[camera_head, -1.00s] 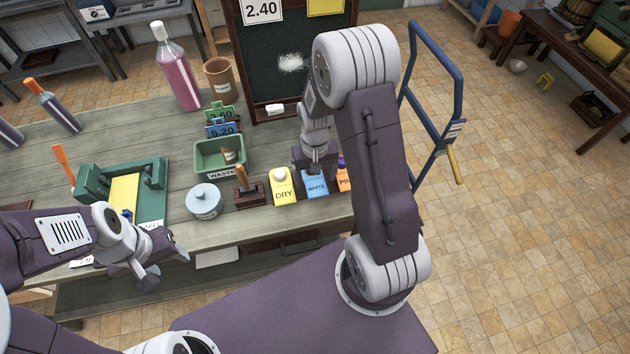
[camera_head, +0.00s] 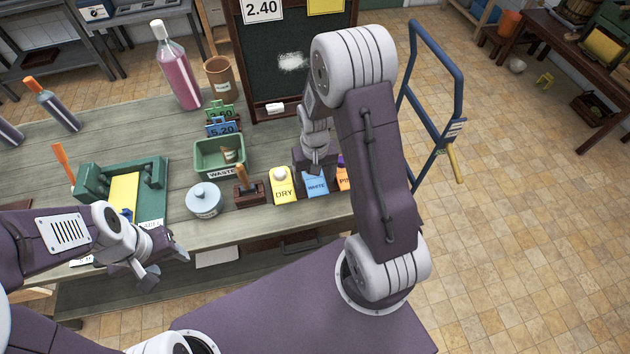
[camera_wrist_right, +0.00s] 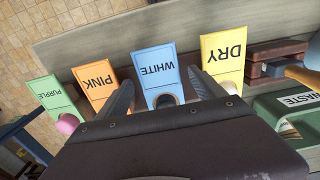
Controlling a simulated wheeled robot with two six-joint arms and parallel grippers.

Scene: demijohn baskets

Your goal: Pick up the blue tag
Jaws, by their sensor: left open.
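The blue tag (camera_head: 316,184), lettered WHITE, is in a row of coloured tags near the counter's front edge. In the right wrist view the blue tag (camera_wrist_right: 154,66) lies between the two fingers of my right gripper (camera_wrist_right: 160,78), with a gap on each side. In the head view my right gripper (camera_head: 315,167) is just behind the tag's upper end, and its fingertips are partly hidden there. My left gripper (camera_head: 167,264) is open and empty in front of the counter's left part.
A yellow DRY tag (camera_head: 284,187) and an orange PINK tag (camera_head: 344,180) flank the blue one.

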